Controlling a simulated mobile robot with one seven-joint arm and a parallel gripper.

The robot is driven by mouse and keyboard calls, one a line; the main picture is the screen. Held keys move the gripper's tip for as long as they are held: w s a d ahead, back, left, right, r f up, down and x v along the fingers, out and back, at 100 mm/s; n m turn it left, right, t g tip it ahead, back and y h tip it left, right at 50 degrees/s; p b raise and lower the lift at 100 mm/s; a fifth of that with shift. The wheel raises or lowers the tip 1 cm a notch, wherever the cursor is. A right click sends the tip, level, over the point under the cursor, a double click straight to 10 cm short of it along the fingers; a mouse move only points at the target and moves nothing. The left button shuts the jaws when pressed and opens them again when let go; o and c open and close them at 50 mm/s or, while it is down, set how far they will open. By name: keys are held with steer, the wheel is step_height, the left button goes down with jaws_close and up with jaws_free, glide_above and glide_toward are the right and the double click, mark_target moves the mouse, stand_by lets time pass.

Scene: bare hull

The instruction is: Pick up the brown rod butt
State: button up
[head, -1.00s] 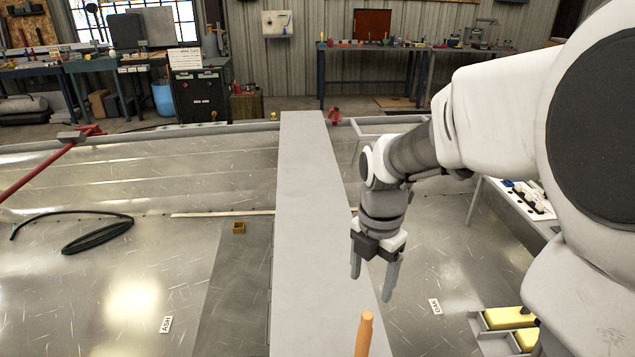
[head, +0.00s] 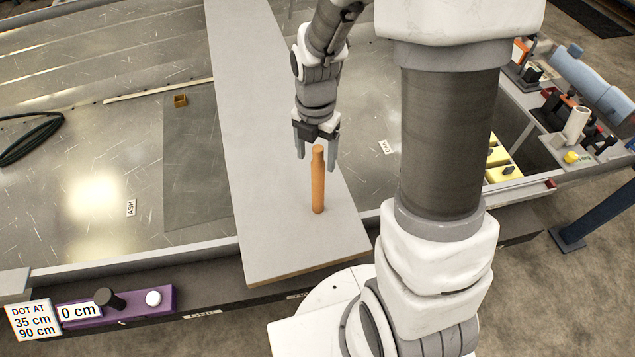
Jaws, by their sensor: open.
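In the picture the fingertips lie on either side of the rod's upper part, the rod showing in front. I cannot tell the exact depth between the fingers and the rod.
A purple block (head: 130,304) with a black knob and a white knob sits at the front left. Yellow blocks (head: 498,160) and a tool bench (head: 570,125) are at right.

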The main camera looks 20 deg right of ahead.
mark_target(318, 166)
steer(key=f, duration=0.4)
steer(key=shift+w+d+f+b, duration=0.15)
steer(key=shift+d+f+b, duration=0.1)
steer(key=shift+f+b, duration=0.1)
jaws_close()
stand_by(1.1)
